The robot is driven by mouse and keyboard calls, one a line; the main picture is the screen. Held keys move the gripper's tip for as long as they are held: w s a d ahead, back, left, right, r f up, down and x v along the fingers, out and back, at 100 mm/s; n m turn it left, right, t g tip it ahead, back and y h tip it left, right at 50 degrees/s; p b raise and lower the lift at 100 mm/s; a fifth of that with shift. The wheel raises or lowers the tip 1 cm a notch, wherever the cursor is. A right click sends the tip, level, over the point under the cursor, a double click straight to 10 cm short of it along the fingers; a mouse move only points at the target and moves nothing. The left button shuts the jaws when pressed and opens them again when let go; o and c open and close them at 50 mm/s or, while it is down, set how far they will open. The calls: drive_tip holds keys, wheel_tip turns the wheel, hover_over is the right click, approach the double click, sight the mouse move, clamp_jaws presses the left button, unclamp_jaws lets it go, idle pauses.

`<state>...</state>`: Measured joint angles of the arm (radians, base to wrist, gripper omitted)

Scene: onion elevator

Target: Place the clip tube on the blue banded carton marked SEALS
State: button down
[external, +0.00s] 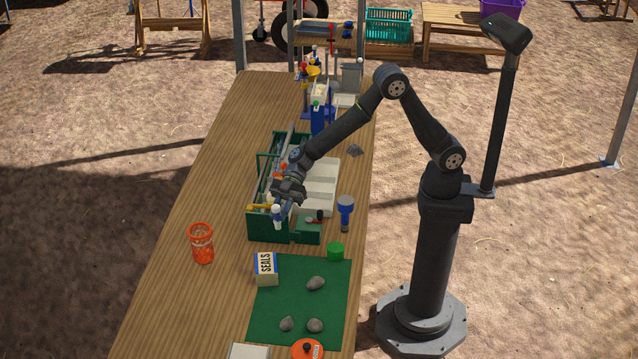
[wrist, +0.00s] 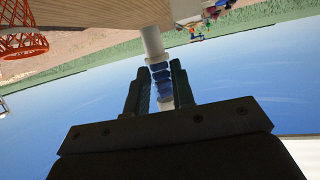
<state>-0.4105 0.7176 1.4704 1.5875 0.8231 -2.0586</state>
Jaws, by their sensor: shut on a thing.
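My gripper (external: 287,196) is shut on the clip tube (external: 277,214), a slim white tube with blue parts. In the wrist view the gripper fingers (wrist: 158,92) stand either side of the tube, whose white end (wrist: 152,42) sticks out beyond them. The gripper is above the near end of the green toolbox. The carton marked SEALS (external: 266,270), pale with a blue band, stands on the table nearer the camera than the gripper, apart from it, at the corner of a green mat. Its top appears bare.
The green toolbox (external: 257,226) holds several tools. The green mat (external: 296,330) carries several grey stones. Bare table (external: 165,290) is at left.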

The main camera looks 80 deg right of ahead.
drive_tip(key=a+f, duration=0.2)
drive_tip(key=a, duration=0.1)
drive_tip(key=a+f+m+t, duration=0.1)
drive_tip(key=a, duration=0.2)
drive_tip(key=a+f+t, duration=0.1)
drive_tip(key=a+f, duration=0.1)
drive_tip(key=a, duration=0.1)
drive_tip(key=shift+a+f+m+y, duration=0.3)
hover_over(276, 266)
drive_tip(key=shift+f, duration=2.05)
drive_tip(key=c, duration=1.2)
unclamp_jaws()
drive_tip(key=shift+f, duration=0.15)
drive_tip(key=shift+c, duration=0.2)
drive_tip(key=v, duration=0.7)
drive_tip(key=shift+s+d+r, duration=0.25)
drive_tip(key=shift+a, duration=0.1)
